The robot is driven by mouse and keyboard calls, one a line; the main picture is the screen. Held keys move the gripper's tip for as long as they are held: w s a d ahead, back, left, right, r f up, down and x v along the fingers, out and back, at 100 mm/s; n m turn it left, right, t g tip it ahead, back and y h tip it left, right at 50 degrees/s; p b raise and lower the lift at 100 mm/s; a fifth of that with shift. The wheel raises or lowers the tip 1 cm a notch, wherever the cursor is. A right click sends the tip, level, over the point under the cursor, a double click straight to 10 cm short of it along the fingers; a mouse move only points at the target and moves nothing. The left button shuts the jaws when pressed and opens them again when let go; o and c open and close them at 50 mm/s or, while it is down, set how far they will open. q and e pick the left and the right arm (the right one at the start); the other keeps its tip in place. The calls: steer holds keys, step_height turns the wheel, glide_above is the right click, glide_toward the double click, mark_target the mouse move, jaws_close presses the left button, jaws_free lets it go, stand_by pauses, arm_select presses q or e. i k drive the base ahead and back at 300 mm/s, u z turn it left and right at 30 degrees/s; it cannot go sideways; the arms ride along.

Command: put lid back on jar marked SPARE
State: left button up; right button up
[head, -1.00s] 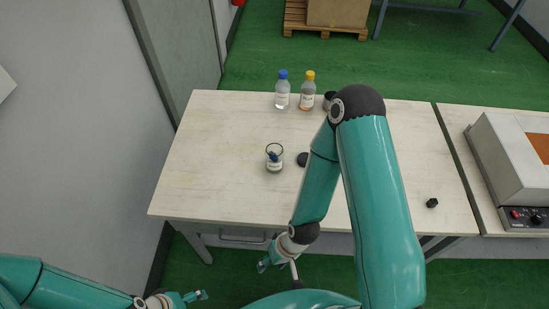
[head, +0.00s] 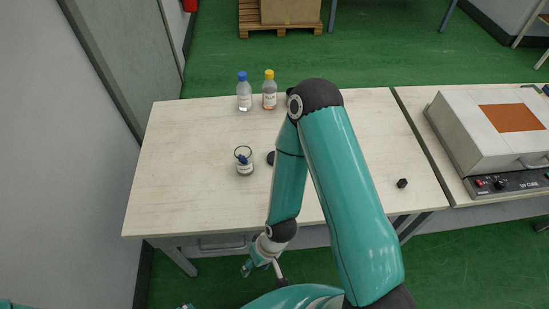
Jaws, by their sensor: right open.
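An open glass jar (head: 245,168) with a white label stands upright on the pale table (head: 190,165). A dark blue item is inside it. The label is too small to read. A dark round thing (head: 270,158), perhaps the lid, lies just right of the jar, partly hidden by my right arm. My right gripper (head: 247,269) is open and empty, low in front of the table's near edge, well away from the jar. Only a tip of my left gripper (head: 185,306) shows at the bottom edge, so its jaws cannot be judged.
A blue-capped bottle (head: 244,95) and a yellow-capped bottle (head: 269,93) stand at the table's back. A small black object (head: 402,183) lies at the right. The table's left part is clear.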

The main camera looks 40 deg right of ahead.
mark_target(245, 163)
steer(key=u, duration=0.3)
steer(key=k, duration=1.3)
steer(key=z, duration=0.35)
steer(key=i, duration=1)
steer(key=u, duration=0.05)
